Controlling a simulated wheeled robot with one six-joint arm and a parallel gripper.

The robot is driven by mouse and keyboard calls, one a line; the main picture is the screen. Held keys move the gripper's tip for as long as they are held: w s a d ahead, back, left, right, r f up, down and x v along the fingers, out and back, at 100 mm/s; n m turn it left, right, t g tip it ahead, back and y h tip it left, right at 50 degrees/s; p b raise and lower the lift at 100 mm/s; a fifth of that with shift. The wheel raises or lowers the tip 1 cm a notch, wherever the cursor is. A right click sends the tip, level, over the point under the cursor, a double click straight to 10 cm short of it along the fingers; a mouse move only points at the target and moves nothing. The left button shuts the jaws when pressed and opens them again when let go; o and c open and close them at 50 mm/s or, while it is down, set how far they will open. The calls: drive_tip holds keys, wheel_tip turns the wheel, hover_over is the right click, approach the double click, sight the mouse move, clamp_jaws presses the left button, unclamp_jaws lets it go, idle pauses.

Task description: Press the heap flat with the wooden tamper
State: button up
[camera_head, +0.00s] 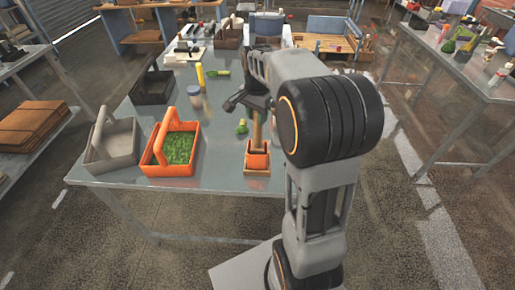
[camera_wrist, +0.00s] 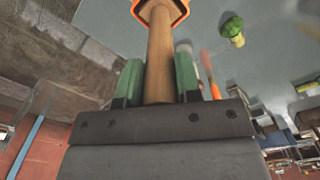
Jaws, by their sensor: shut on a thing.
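My gripper (camera_head: 256,106) is shut on the wooden tamper (camera_head: 257,128) near the front of the metal table. In the wrist view the tamper's round handle (camera_wrist: 160,50) stands between the green finger pads of my gripper (camera_wrist: 158,82). The tamper points down, roughly upright, and its lower end goes into the small orange container (camera_head: 257,160). That container's orange rim also shows at the top of the wrist view (camera_wrist: 183,14). The tamper's foot and the heap are hidden, so I cannot tell whether they touch.
The small container sits on a wooden base (camera_head: 257,172). Left of it stand an orange carrier (camera_head: 170,170) with green bits and a grey carrier (camera_head: 113,145). A green-topped piece (camera_head: 241,127), a jar (camera_head: 194,97) and a yellow bottle (camera_head: 200,76) stand nearby.

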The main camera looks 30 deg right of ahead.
sight(257, 134)
drive_tip(key=shift+f+b, duration=2.8)
drive_tip(key=shift+f, duration=1.5)
drive_tip(key=shift+r, duration=0.1)
wheel_tip(257, 134, up, 10)
drive_tip(key=p, duration=0.8)
drive_tip(key=shift+r+p, duration=1.2)
drive_tip(key=shift+r, duration=1.15)
drive_tip(key=shift+a, duration=0.1)
